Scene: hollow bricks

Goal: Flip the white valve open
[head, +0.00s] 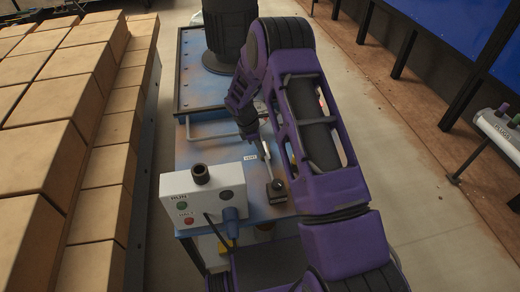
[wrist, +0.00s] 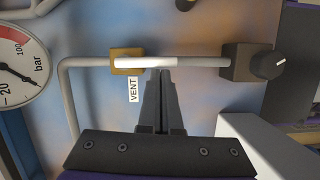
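The white valve (wrist: 190,62) shows in the wrist view as a pale bar lying level across a brass block (wrist: 120,70), beside a "VENT" label (wrist: 133,90). The bar reaches right to a dark block with a black knob (wrist: 268,66). My gripper (wrist: 160,74) is just below the bar, right of the brass block. Its two fingers are together with nothing seen between them. I cannot tell whether the tips touch the bar. In the head view my gripper (head: 250,135) is over the blue panel by the pale bar (head: 265,152), partly hidden by my arm.
A grey pipe (wrist: 66,100) bends left of the brass block, near a pressure gauge (wrist: 18,72). A control box (head: 203,197) with RUN and HALT buttons stands at the panel's near edge. Stacked bricks (head: 40,125) line the left. Floor (head: 400,130) is clear on the right.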

